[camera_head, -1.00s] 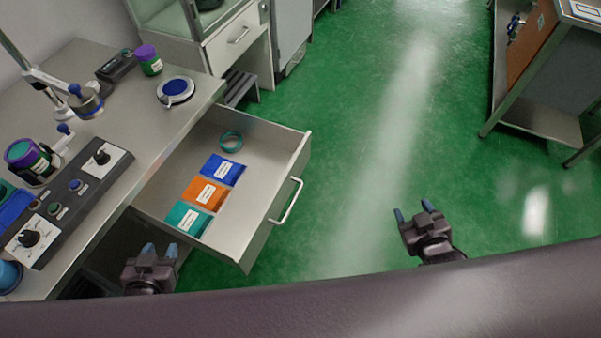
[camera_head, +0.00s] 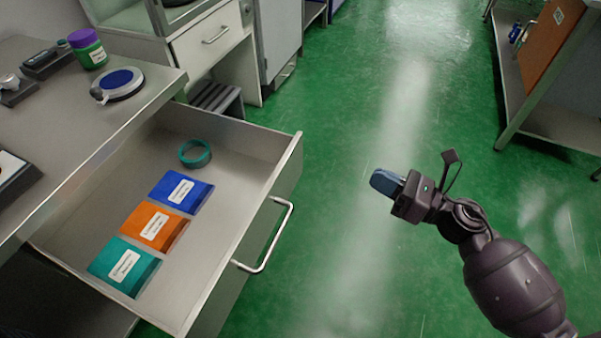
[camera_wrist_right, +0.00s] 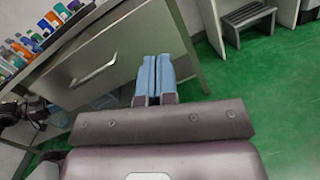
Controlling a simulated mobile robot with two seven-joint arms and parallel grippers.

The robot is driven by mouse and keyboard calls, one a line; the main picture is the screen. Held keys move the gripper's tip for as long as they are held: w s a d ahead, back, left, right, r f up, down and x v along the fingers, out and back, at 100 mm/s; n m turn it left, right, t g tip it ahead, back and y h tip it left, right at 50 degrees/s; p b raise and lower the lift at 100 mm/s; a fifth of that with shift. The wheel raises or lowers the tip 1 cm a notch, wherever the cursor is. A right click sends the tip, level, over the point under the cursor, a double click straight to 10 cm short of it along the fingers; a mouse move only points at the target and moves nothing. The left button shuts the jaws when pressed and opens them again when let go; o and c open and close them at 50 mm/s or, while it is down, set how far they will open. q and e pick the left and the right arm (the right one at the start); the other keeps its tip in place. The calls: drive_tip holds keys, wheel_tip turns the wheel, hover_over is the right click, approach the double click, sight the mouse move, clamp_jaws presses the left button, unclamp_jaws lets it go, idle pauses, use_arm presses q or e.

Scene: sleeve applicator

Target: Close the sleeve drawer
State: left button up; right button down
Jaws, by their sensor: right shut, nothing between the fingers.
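The sleeve drawer (camera_head: 262,138) is pulled out from under the workbench in the head view. Inside lie a blue packet (camera_head: 181,191), an orange packet (camera_head: 152,227), a teal packet (camera_head: 124,267) and a teal ring (camera_head: 195,153). Its handle (camera_head: 266,236) is on the front panel, facing right. My right gripper (camera_head: 383,182) is shut and empty, to the right of the drawer front and apart from it, pointing left. In the right wrist view its blue fingertips (camera_wrist_right: 155,75) are together in front of the drawer front (camera_wrist_right: 110,55).
The workbench top (camera_head: 110,110) holds a purple-lidded green jar (camera_head: 90,50) and a round blue-topped dish (camera_head: 119,83). A step stool (camera_head: 216,99) stands behind the drawer. The green floor right of the drawer is clear. A shelf unit (camera_head: 545,60) stands at the far right.

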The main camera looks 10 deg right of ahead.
wheel_tip(320, 180, down, 4)
drive_tip(key=n+g+y+b, duration=0.1)
drive_tip(key=n+g+b, duration=0.1)
drive_tip(key=n, duration=0.3)
approach(297, 166)
drive_tip(key=shift+g, duration=0.4)
drive_tip(key=x, duration=0.7)
drive_tip(key=shift+w+a+r+b, duration=0.15)
drive_tip(key=shift+w+r+b, duration=0.1)
drive_tip(key=shift+b, duration=0.05)
